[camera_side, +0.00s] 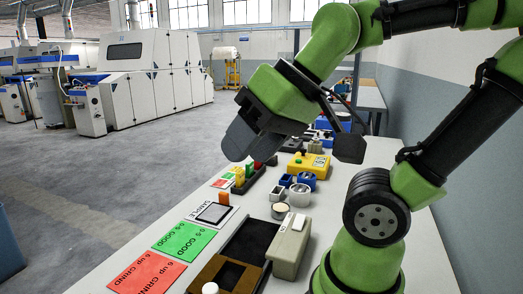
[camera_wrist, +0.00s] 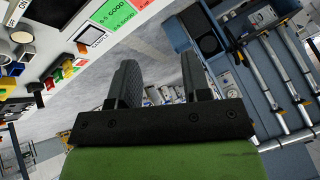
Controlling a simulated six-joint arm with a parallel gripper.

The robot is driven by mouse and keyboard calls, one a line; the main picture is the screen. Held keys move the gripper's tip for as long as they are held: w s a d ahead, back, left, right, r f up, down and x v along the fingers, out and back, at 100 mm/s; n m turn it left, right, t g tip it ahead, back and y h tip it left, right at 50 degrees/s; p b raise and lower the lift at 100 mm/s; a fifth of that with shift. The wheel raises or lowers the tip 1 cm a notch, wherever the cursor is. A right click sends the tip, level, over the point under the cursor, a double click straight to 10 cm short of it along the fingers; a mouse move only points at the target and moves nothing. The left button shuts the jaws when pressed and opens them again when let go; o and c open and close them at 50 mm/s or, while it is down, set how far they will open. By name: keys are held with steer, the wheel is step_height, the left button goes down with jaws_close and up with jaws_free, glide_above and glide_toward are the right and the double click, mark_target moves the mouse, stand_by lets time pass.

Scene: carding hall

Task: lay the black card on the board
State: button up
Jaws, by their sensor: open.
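A white board (camera_side: 211,214) marked SAMPLE lies on the table beside the green sheet. It bears a dark-outlined square with a grey middle. The board also shows at the upper left of the wrist view (camera_wrist: 91,36). A flat black panel (camera_side: 250,242) lies nearer the camera, beside a brown tray with a dark recess (camera_side: 205,272). I cannot tell for certain which dark piece is the black card. My gripper (camera_wrist: 160,72) is open, with nothing between its fingers. In the side view my gripper (camera_side: 242,140) is raised above the table, beyond the board and apart from it.
A green sheet (camera_side: 184,241) and a red sheet (camera_side: 147,273) lie along the left edge. A grey-beige box (camera_side: 290,246) stands right of the black panel. Small cups (camera_side: 299,195), a yellow control box (camera_side: 308,165) and colored blocks crowd the table's middle and far part.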

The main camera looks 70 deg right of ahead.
steer(key=shift+o, duration=0.5)
steer(key=shift+s+a+f, duration=0.15)
steer(key=shift+s+f, duration=0.05)
steer(key=shift+s, duration=0.25)
steer(key=shift+s+a+f, duration=0.1)
steer(key=shift+s+f, duration=0.05)
steer(key=shift+s, duration=0.25)
steer(key=shift+w, duration=0.1)
